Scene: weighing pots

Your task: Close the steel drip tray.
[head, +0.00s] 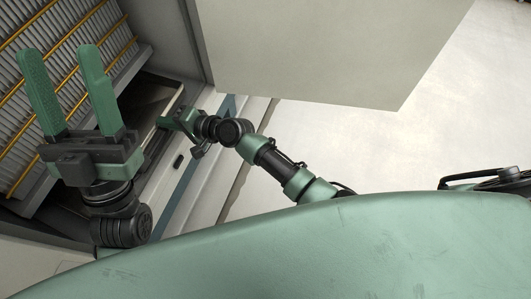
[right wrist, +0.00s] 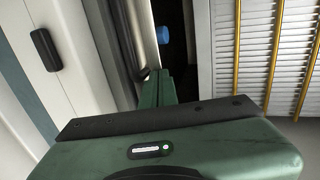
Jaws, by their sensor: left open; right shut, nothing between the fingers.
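What looks like the steel drip tray (head: 147,101) shows in the head view as a dark, open recess with a pale rim, beside the slatted rack. In the right wrist view, a light upright edge (right wrist: 144,38) borders a dark gap, but I cannot tell how far out the tray is. My right gripper (head: 164,122) is shut and empty, its fingers at the tray's near rim; contact is unclear. Its fingertips also show in the right wrist view (right wrist: 158,74). My left gripper (head: 58,50) is open and empty, raised over the slatted rack.
A slatted rack with yellow rods (head: 100,35) fills the left. A cream front panel carries a black handle (head: 178,161). A large pale board (head: 330,50) overhangs the top middle. A small blue object (right wrist: 163,35) sits in the dark gap. Pale floor (head: 440,125) is clear at right.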

